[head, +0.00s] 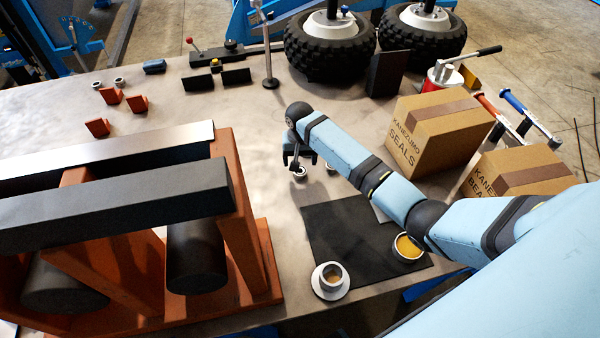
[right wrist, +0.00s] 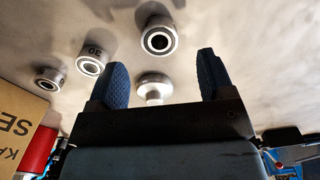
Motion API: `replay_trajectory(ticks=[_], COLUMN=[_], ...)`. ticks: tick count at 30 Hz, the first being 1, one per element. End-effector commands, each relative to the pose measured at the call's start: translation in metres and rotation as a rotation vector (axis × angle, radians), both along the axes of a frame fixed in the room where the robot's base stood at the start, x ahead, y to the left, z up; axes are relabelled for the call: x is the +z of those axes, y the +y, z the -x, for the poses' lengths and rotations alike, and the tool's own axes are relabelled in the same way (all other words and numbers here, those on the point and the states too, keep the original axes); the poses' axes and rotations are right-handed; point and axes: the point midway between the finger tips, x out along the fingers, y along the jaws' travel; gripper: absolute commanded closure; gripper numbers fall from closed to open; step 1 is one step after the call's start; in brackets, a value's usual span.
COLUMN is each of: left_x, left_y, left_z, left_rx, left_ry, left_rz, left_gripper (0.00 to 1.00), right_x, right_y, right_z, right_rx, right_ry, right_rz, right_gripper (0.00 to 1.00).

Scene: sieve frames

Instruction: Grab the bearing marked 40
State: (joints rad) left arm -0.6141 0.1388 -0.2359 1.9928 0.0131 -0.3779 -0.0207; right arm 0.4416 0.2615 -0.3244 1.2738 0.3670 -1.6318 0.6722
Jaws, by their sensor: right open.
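Several small metal bearings stand on the table in the right wrist view. One bearing (right wrist: 159,38) lies just beyond my right gripper's fingertips, with no readable number. A second bearing (right wrist: 92,62) to its left has a marking that looks like 30. A third bearing (right wrist: 48,80) further left has a marking I cannot read fully. I cannot tell which is marked 40. My right gripper (right wrist: 163,75) is open and empty, its dark fingers apart. In the head view my right gripper (head: 300,157) hangs over the table, close to a bearing (head: 300,172). My left gripper is not in view.
A pale knob-shaped metal piece (right wrist: 153,88) shows between the fingers. Cardboard boxes (head: 435,130) stand right of my arm. A black mat (head: 345,235), a cup (head: 331,279) and an orange stand (head: 250,235) lie nearer. Bare table (head: 240,115) is left of the gripper.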

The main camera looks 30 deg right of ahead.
Motion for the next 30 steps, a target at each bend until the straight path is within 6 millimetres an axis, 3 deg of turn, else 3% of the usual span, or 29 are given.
replay_trajectory(ticks=[12,20,27,30], left_x=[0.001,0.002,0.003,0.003], left_y=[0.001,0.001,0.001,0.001], left_z=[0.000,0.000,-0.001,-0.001], left_rx=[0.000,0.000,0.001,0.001], left_ry=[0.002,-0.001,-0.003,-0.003], left_rz=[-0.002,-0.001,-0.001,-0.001], left_gripper=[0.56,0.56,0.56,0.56], right_x=[-0.050,-0.053,-0.053,-0.053], right_y=[0.001,0.001,0.001,0.001], right_z=[0.002,0.002,0.002,0.002], right_rx=[0.001,0.001,0.001,0.001], right_ry=[0.000,-0.001,-0.001,-0.001], right_rz=[0.001,0.000,0.000,0.000], right_gripper=[0.25,0.25,0.78,0.83])
